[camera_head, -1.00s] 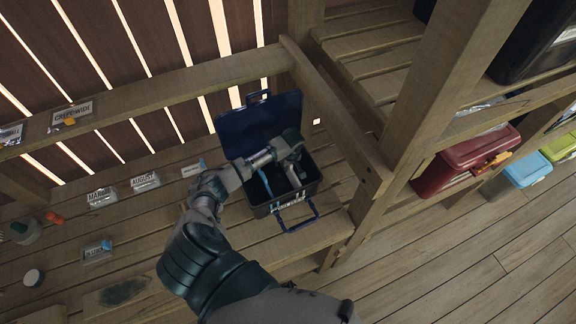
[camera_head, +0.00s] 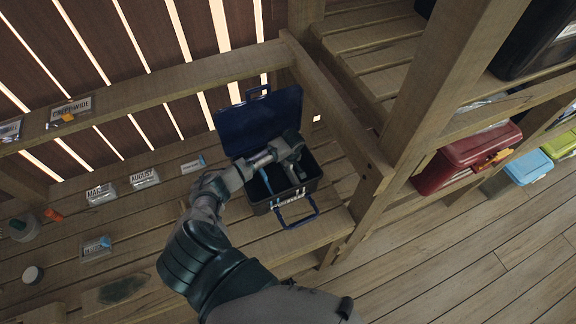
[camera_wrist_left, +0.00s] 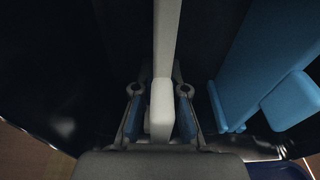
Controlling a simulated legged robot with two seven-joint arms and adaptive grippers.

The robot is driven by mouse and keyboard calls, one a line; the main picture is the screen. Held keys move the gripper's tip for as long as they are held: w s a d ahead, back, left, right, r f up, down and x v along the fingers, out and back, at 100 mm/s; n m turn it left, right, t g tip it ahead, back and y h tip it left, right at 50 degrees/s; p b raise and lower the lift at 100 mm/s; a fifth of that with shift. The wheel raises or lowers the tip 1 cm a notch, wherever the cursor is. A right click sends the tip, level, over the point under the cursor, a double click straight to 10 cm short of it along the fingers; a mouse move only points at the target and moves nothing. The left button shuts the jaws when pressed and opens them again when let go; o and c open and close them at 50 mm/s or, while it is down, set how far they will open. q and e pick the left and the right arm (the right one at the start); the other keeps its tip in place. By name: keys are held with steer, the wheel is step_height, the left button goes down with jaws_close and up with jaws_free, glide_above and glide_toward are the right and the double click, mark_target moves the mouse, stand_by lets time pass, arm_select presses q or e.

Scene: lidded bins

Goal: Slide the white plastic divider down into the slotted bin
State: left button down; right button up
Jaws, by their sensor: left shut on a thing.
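The dark blue bin (camera_head: 285,202) stands on the wooden bench with its lid (camera_head: 258,118) tipped open behind it. My left gripper (camera_head: 293,170) is over and partly within the bin's opening. In the left wrist view my left gripper (camera_wrist_left: 161,98) is shut on the white divider (camera_wrist_left: 165,50), which runs between its two fingers. The divider's lower edge and the bin's slots are hidden in the dark, so I cannot tell how deep it sits. In the head view the gripper largely hides the divider. My right gripper is not in view.
A blue piece (camera_wrist_left: 262,70) stands inside the bin to the right in the wrist view. The bin's handle (camera_head: 297,214) sticks out in front. A wooden post and rail (camera_head: 335,115) stand close right. Labels and small items lie left on the bench.

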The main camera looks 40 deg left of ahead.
arm_select(q)
steer(key=shift+f, duration=0.5)
steer(key=c, duration=1.1)
jaws_free()
steer(key=shift+c, duration=0.2)
steer(key=r, duration=0.4)
steer(key=d+r, duration=0.1)
steer(key=r, duration=0.6)
steer(key=shift+s+d+r, duration=0.3)
steer(key=shift+r, duration=0.05)
